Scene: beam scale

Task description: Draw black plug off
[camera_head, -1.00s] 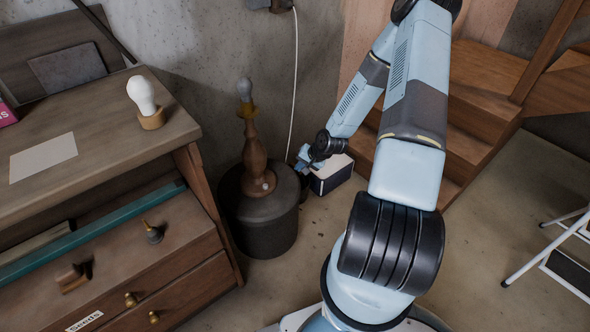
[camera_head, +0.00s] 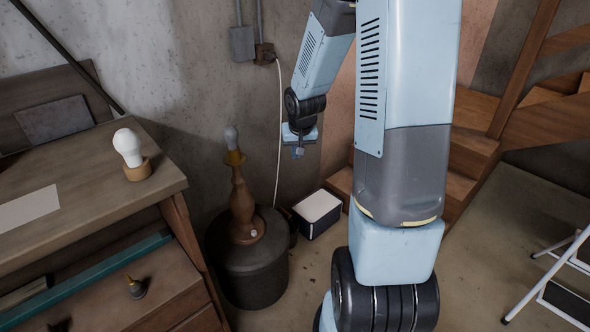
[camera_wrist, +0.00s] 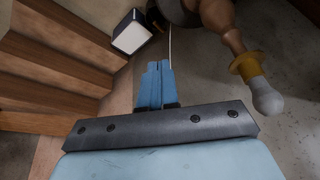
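The black plug (camera_head: 264,54) sits at the wall, beside a grey electrical box (camera_head: 242,43). A white cable (camera_head: 279,120) runs from it down the wall towards the floor; part of this cable also shows in the wrist view (camera_wrist: 170,45). My gripper (camera_head: 298,152) is lower than the plug and to its right in the head view, apart from it. In the wrist view the two blue fingers (camera_wrist: 154,84) are side by side, closed together with nothing seen between them. The plug does not show in the wrist view.
A lamp (camera_head: 242,200) with a bulb stands on a dark drum (camera_head: 250,270) below the plug. A white-topped box (camera_head: 318,212) is on the floor beside it. Wooden stairs (camera_head: 470,155) are at the right, a wooden desk (camera_head: 90,185) at the left.

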